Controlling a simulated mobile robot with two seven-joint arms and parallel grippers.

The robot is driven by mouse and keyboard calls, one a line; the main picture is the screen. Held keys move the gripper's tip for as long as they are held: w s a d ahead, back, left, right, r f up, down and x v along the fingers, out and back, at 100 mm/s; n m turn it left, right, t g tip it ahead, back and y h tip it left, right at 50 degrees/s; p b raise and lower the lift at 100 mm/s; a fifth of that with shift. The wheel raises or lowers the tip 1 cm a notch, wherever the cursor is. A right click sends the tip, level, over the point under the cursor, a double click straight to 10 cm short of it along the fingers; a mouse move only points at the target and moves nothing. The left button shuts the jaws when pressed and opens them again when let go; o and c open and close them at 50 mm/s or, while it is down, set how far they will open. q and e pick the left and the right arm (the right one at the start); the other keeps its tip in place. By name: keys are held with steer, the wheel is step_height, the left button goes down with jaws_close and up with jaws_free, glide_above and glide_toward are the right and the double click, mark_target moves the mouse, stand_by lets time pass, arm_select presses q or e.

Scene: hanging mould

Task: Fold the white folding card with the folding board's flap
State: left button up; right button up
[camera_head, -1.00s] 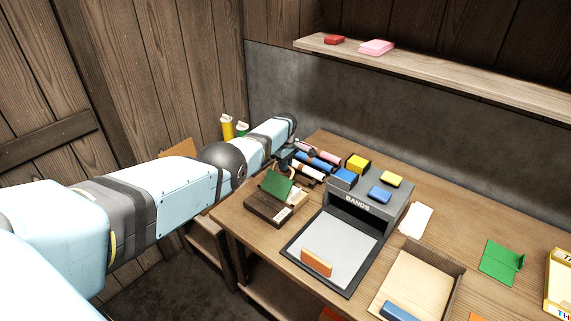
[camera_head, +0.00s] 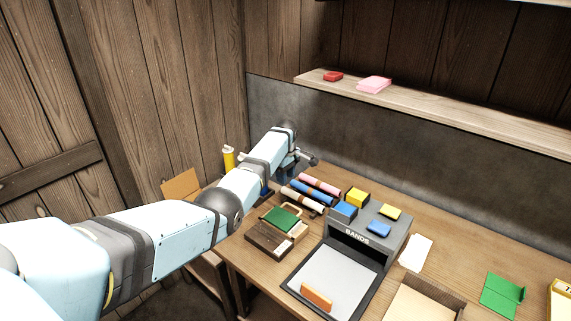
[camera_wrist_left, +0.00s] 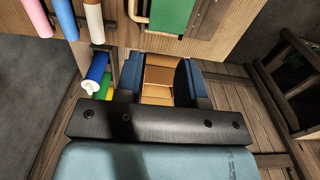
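The folding board (camera_head: 268,241) is a dark wooden block near the table's left end, with a tan handle loop beside its green panel (camera_head: 283,219). The green panel lies about flat on the board; its edge also shows in the wrist view (camera_wrist_left: 172,14). No white card can be made out on the board. A white card (camera_head: 416,252) lies flat right of the bands box. My left gripper (camera_head: 292,172) is beyond the board, apart from it. In the wrist view its blue fingers (camera_wrist_left: 160,80) are spread, with nothing seen held. My right gripper is out of view.
Several coloured rolls (camera_head: 308,192) lie behind the board. The grey bands box (camera_head: 372,237) with its tray stands to the right, then a wooden tray (camera_head: 424,300) and a folded green card (camera_head: 503,294).

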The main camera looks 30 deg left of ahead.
arm_select(q)
steer(key=shift+r, duration=1.9)
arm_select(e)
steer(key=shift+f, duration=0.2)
arm_select(q)
steer(key=shift+f, duration=0.1)
